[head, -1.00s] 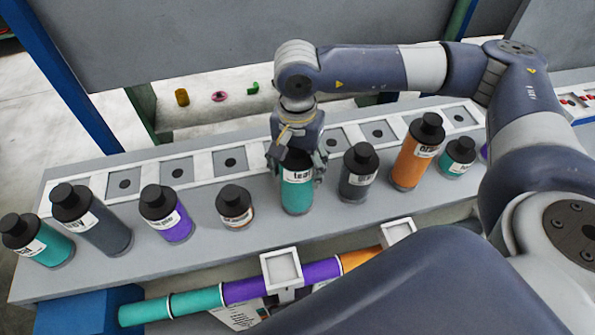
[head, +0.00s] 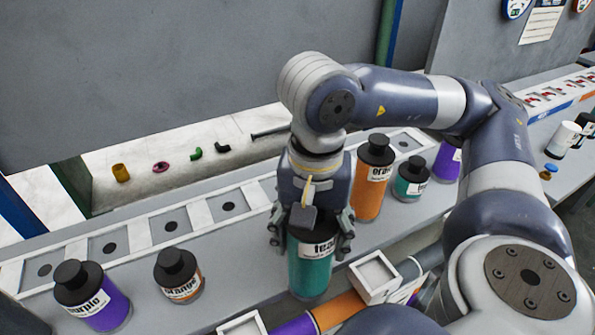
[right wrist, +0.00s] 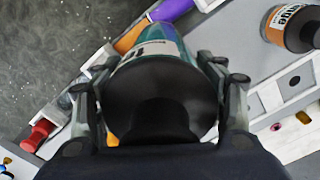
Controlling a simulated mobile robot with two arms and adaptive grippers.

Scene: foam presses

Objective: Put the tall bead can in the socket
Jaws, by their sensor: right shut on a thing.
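My right gripper (head: 310,238) points down and is shut on the tall teal can (head: 310,270), around its upper part. The can is upright above the front part of the grey bench; I cannot tell whether its base touches. In the right wrist view, its black cap (right wrist: 165,100) sits between the fingers (right wrist: 160,118) and hides most of its teal body (right wrist: 172,42). A white square socket (head: 374,277) is on the coloured tube line at the bench front, right of the can. Another white socket (head: 243,324) shows at the bottom edge. My left gripper is not in view.
A purple can (head: 100,305) and short orange can (head: 180,280) stand left. A tall orange can (head: 370,190), short teal can (head: 411,182) and purple can (head: 447,162) stand right. A row of square recesses (head: 170,226) runs behind. The tube line (head: 335,311) borders the front.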

